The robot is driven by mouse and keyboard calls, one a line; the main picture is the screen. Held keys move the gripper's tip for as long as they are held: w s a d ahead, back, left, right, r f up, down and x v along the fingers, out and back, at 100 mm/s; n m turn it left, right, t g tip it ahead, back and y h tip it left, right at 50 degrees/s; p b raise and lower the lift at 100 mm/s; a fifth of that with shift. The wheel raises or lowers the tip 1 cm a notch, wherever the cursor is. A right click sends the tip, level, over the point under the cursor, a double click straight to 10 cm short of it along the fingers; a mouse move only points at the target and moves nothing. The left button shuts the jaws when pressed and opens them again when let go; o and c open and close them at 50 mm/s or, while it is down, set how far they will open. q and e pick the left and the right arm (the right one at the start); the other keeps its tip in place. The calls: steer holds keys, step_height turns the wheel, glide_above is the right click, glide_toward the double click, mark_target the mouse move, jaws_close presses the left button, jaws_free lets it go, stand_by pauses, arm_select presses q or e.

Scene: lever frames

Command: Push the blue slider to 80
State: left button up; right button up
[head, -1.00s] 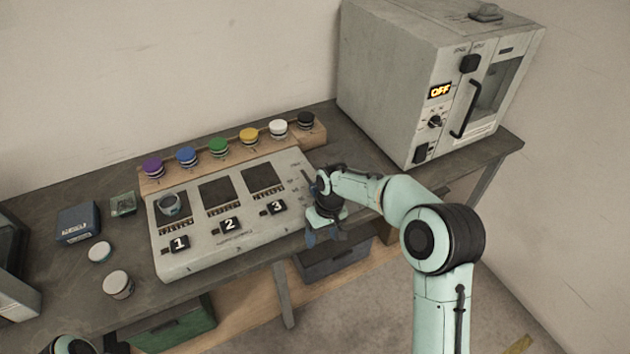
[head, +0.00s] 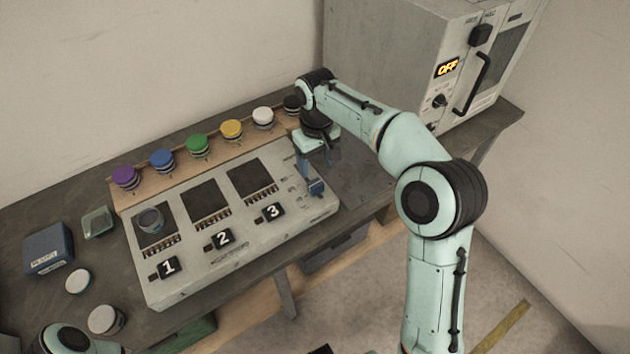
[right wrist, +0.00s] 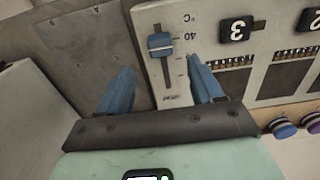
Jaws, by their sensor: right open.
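The blue slider (right wrist: 161,43) sits on its upright slot in the panel in the right wrist view, level with the "40" mark. More tick marks run along the slot, but I cannot read an 80. My right gripper (right wrist: 162,82) is open, its two blue fingers apart on either side of the slot, and the slider shows between and beyond their tips. In the head view, the right gripper (head: 309,180) is over the right end of the grey panel (head: 240,250). There I cannot tell the slider from the blue fingers. Only part of my left arm shows, at the bottom left.
The panel has three dark squares, with a grey cup (head: 151,220) on square 1. A row of coloured knobs (head: 198,146) stands behind it. A grey oven (head: 390,60) reading "OFF" is at the back right. A blue box (head: 48,248) and white-topped jars lie to the left.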

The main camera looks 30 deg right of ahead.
mark_target(316, 183)
arm_select(q)
steer(key=shift+s+f+b, duration=0.2)
steer(key=shift+f+b, duration=0.3)
steer(key=shift+f, duration=0.25)
arm_select(e)
step_height(316, 183, down, 9)
steer(key=shift+w+r, duration=0.1)
steer(key=shift+r, duration=0.1)
